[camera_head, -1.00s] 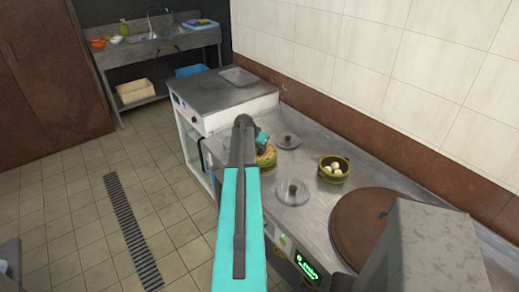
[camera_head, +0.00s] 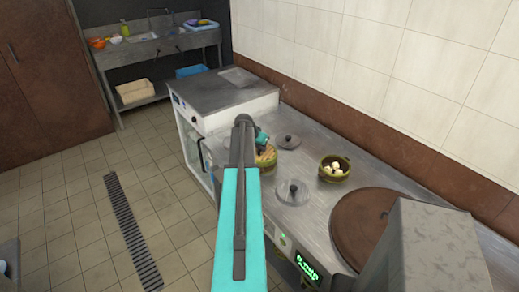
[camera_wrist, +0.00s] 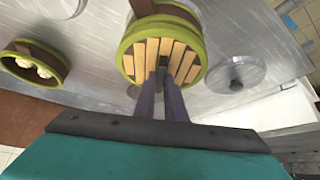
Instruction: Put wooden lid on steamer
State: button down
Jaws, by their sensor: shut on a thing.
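The wooden lid (camera_wrist: 185,62) has pale slats, a green rim and a dark knob. My gripper (camera_wrist: 162,76) is shut on the knob, with its two purplish fingers in front of the slats. In the head view, the lid (camera_head: 266,156) shows partly behind my arm. A green-rimmed steamer with a brown band (camera_wrist: 190,10) shows just behind the lid in the wrist view. The lid overlaps it, and I cannot tell whether they touch. Another green steamer holding pale round buns (camera_head: 334,169) stands open to the right; it also shows in the wrist view (camera_wrist: 62,68).
Two round metal lids, one farther back (camera_head: 288,141) and one nearer (camera_head: 292,192), lie on the steel counter (camera_head: 325,205). A large brown round cover (camera_head: 370,225) is at the right. The tiled wall bounds the counter's back.

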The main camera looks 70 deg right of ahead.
jog(key=shift+f+b, duration=0.35)
jog(key=shift+f, duration=0.15)
jog(key=c, duration=2.1)
grip_release()
jog(key=shift+a+r, duration=0.1)
jog(key=s+p+v, duration=0.1)
jog(key=p+v, duration=0.1)
jog(key=v, duration=0.8)
jog(key=shift+w+a+r+p, duration=0.2)
jog(key=shift+w+r+p, duration=0.15)
jog(key=shift+w, duration=0.1)
